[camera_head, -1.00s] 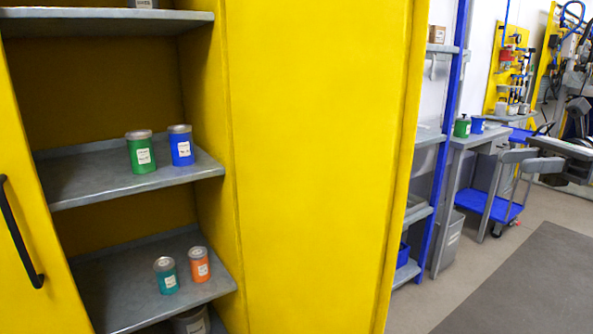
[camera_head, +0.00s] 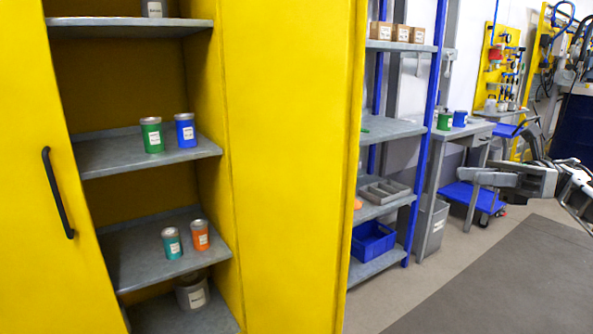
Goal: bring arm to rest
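My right gripper (camera_head: 478,181) is at the right of the head view, in front of the blue trolley. Its grey fingers point left and look apart, with nothing seen between them. My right arm (camera_head: 572,185) comes in from the right edge. My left gripper and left arm are not in view.
An open yellow cabinet (camera_head: 290,150) fills the left, with a green can (camera_head: 152,136), a blue can (camera_head: 186,131), a teal can (camera_head: 172,243) and an orange can (camera_head: 200,235) on shelves. A blue-post rack (camera_head: 425,130) and blue trolley (camera_head: 468,198) stand beyond. The floor mat (camera_head: 510,275) is clear.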

